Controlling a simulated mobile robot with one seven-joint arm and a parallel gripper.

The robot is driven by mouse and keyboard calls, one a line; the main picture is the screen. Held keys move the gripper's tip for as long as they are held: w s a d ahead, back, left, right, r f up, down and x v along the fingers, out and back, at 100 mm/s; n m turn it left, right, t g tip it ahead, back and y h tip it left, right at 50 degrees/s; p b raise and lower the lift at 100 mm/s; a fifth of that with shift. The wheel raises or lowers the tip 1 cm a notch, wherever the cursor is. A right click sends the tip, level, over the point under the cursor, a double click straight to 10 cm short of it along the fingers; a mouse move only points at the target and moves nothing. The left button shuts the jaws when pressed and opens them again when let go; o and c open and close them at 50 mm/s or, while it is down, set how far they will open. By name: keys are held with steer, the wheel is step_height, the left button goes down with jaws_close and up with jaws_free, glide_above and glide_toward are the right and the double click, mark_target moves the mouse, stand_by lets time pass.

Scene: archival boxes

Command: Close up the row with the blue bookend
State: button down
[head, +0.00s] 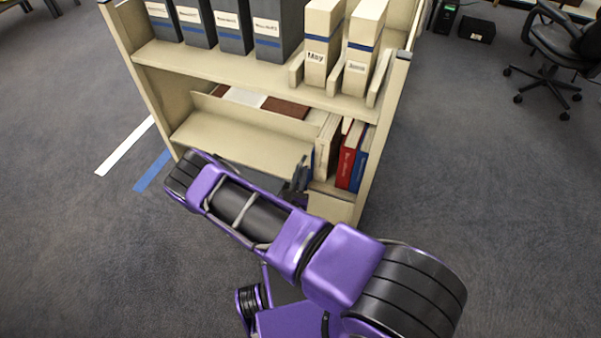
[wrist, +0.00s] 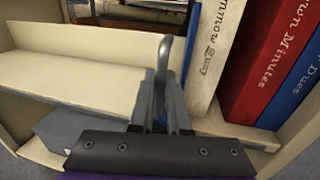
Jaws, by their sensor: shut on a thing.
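The row of books stands upright at the right end of the lower shelf: a cream book (head: 327,148), a red book (head: 348,156) and a blue book (head: 361,160). In the wrist view they are the cream book (wrist: 215,55), red book (wrist: 265,60) and blue book (wrist: 298,85). My gripper (head: 301,174) is at the shelf, left of the cream book.
The lower shelf (head: 235,145) is bare left of my gripper, with a low back panel (wrist: 90,40). Dark binders (head: 231,28) and cream boxes (head: 322,40) stand on the shelf above. The right side panel (head: 378,130) bounds the row. My arm crosses in front.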

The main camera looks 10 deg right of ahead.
mark_target(312, 170)
steer(key=s+d+p, duration=0.1)
steer(key=s+d, duration=0.1)
steer(key=shift+d, duration=0.35)
steer(key=c, duration=1.2)
jaws_free()
steer(key=shift+o, duration=0.2)
steer(key=p+v, duration=0.1)
steer(key=v, duration=1.6)
steer(key=shift+s, duration=0.25)
steer(key=shift+a, duration=0.1)
